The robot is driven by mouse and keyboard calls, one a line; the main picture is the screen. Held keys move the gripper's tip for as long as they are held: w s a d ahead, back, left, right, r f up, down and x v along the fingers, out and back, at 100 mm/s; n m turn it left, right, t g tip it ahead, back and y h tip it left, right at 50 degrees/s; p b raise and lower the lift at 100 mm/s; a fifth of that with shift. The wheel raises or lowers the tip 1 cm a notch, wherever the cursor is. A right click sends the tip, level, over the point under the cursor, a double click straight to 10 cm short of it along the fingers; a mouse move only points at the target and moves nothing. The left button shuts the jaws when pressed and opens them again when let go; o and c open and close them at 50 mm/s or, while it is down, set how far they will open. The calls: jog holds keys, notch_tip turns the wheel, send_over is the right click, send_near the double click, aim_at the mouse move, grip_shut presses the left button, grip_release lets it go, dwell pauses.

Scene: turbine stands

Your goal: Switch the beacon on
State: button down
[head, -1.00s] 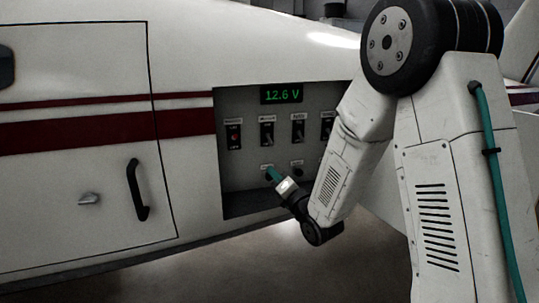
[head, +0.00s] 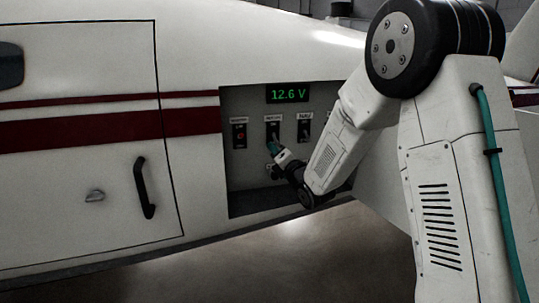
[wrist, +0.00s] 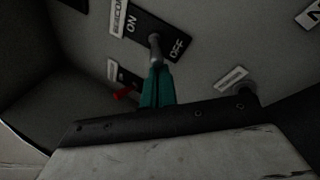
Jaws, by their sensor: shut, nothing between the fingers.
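The beacon switch (head: 272,130) is the second from the left on the recessed grey panel. In the wrist view its black plate (wrist: 143,27) is marked ON at the upper left and OFF at the lower right, with a partly cut-off beacon label beside it. Its metal lever (wrist: 155,50) stands right at the tips of my gripper (wrist: 157,78); whether they touch, and which way the lever is thrown, I cannot tell. My gripper's teal fingers (head: 274,149) are shut and empty, just below the switch in the head view.
A red-marked switch (head: 239,136) is on the left and another switch (head: 304,130) on the right. A display (head: 289,93) reads 12.6 V. A round knob (wrist: 245,88) sits close to my gripper. The recess walls surround the panel; my arm hides its right side.

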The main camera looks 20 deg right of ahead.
jog(key=shift+a+r, duration=0.1)
dwell(0.4)
jog(key=shift+s+r+g, duration=0.2)
jog(key=shift+r+g, duration=0.1)
jog(key=shift+g, duration=0.3)
jog(key=shift+s+r+m+g+h, duration=0.1)
jog(key=shift+r+m+g+h, duration=0.35)
jog(key=shift+g, duration=0.25)
jog(key=shift+s+r+g, duration=0.1)
jog(key=shift+r+g, duration=0.2)
jog(key=shift+g, duration=0.2)
dwell(1.1)
